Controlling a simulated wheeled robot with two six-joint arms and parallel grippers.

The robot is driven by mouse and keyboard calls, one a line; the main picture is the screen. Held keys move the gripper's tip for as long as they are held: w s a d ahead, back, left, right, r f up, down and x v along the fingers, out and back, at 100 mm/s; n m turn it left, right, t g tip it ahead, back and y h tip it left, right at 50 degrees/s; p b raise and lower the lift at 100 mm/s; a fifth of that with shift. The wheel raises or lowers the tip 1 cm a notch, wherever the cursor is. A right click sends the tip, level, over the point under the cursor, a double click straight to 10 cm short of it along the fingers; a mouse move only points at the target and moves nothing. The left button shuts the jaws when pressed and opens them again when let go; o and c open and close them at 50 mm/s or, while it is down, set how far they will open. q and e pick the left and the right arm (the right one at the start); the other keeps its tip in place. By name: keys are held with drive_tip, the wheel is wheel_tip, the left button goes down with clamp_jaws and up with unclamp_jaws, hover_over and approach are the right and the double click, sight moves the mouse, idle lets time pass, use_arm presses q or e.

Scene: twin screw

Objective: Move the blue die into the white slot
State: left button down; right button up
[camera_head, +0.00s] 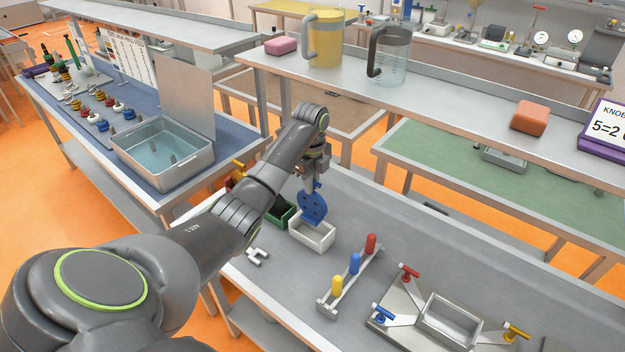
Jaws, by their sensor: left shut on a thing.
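The blue die (312,207) is a round disc with dark holes. It stands upright, gripped at its top edge by my left gripper (314,188). The white slot (317,244) is a small open box on the grey bench. The die is at the white slot's back side, its lower edge at or just above the opening; I cannot tell whether it is inside. The gripper fingers are small and partly hidden by the die and wrist. My right gripper is not in view.
A green slot (284,221) adjoins the white one on the left, partly behind my arm. A rack with yellow, blue and red pegs (352,272) stands to the right. A metal fixture with coloured handles (447,322) lies front right.

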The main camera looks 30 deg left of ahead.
sight(312, 204)
use_arm(q)
drive_tip(key=shift+r, duration=0.1)
idle(0.6)
drive_tip(key=shift+f, duration=0.65)
drive_tip(key=shift+f+b, duration=1.25)
drive_tip(key=shift+f, duration=1.75)
drive_tip(key=shift+f+b, duration=0.35)
drive_tip(key=shift+f, duration=0.25)
drive_tip(key=c, duration=1.4)
unclamp_jaws()
drive_tip(key=shift+s, duration=0.1)
